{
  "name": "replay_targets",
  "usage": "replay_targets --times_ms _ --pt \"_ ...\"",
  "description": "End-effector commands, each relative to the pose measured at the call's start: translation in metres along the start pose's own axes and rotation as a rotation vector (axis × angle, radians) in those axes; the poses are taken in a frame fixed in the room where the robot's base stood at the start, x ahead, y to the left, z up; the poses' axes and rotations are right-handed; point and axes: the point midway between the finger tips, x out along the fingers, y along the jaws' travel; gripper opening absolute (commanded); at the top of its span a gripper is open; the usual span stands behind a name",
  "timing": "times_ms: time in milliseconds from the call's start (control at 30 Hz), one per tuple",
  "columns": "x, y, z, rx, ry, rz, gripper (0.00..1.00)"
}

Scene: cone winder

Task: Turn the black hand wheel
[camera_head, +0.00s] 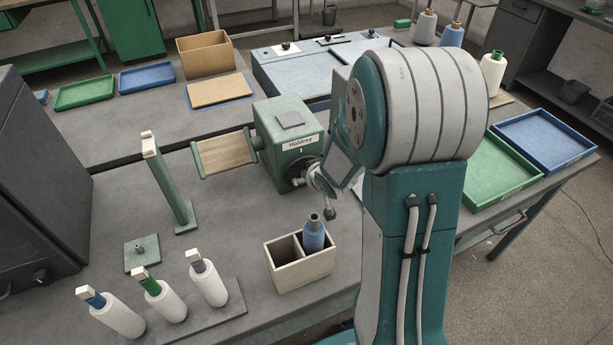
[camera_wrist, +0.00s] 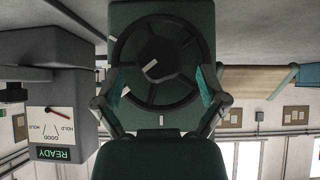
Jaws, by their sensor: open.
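The black hand wheel (camera_wrist: 163,55) has spokes, a dark hub and small white marks. It faces the wrist camera on the end of the green housing (camera_wrist: 205,20). In the head view the wheel (camera_head: 297,176) shows partly, at the lower right of the green Haldrey box (camera_head: 272,140). My gripper (camera_wrist: 160,85) is open, one finger at each side of the wheel's rim; I cannot tell if they touch it. In the head view my gripper (camera_head: 323,190) is beside the wheel, partly hidden by my arm.
A gauge (camera_wrist: 50,122) has its red needle toward the right HOLD, above a READY display (camera_wrist: 55,154) in the inverted wrist view. A wooden paddle (camera_head: 225,153) extends left of the box.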

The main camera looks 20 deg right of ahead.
Motion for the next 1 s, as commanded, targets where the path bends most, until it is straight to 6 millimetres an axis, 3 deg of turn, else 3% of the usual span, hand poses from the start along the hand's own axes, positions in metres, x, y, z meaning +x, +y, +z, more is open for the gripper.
replay_targets --times_ms 200,533,567,733,1000 --pt "0.021 -0.001 0.000 0.000 0.000 -0.001 0.91" --pt "0.025 0.000 0.000 -0.001 0.001 -0.001 0.91" --pt "0.025 0.000 0.000 -0.001 0.001 -0.001 0.87" --pt "0.025 0.000 -0.001 0.000 0.001 -0.001 0.11" --pt "0.025 -0.001 -0.001 -0.002 0.003 0.000 0.09"
